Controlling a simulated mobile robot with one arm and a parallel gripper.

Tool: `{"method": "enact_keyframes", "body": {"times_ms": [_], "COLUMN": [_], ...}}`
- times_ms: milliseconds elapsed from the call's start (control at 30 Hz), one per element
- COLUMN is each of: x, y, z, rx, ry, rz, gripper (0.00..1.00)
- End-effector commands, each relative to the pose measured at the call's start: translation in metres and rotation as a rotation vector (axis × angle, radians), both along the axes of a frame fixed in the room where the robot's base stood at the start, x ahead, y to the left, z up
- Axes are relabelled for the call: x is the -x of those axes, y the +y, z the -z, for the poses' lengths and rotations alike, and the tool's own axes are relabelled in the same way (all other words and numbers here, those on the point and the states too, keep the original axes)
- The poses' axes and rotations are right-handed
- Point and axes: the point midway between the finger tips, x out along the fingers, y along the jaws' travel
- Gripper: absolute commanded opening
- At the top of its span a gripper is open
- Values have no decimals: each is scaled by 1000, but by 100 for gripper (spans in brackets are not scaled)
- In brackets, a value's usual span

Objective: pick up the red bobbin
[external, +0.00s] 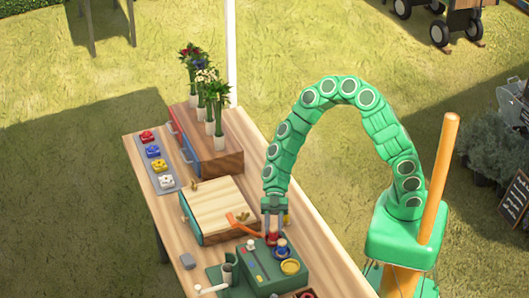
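The red bobbin (272,239) stands at the back of a green box on the near part of the wooden table. My green arm arches over from the right and its gripper (273,229) points straight down at the bobbin. The two grey fingers are apart, with their tips at the bobbin's height, one on each side of it. Whether they touch it is too small to tell. A blue bobbin (281,247) stands close to the right of the red one, and a yellow one (290,267) is nearer the front.
The green box (262,274) carries a white-topped knob and a lever. An orange handle (242,229) lies close left of my gripper. A wooden box (220,209), flower vases (219,130) and a grey tray (168,184) of coloured pieces stand farther back.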

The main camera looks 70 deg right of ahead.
Motion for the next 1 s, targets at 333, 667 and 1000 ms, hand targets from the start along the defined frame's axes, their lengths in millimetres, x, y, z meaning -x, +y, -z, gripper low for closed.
{"method": "enact_keyframes", "body": {"times_ms": [333,667,1000], "x": [4,4,4], "y": [11,11,11], "z": [5,5,-1], "rx": [0,0,-1], "ry": [1,0,-3], "rz": [-1,-1,-1], "gripper": [34,0,0]}}
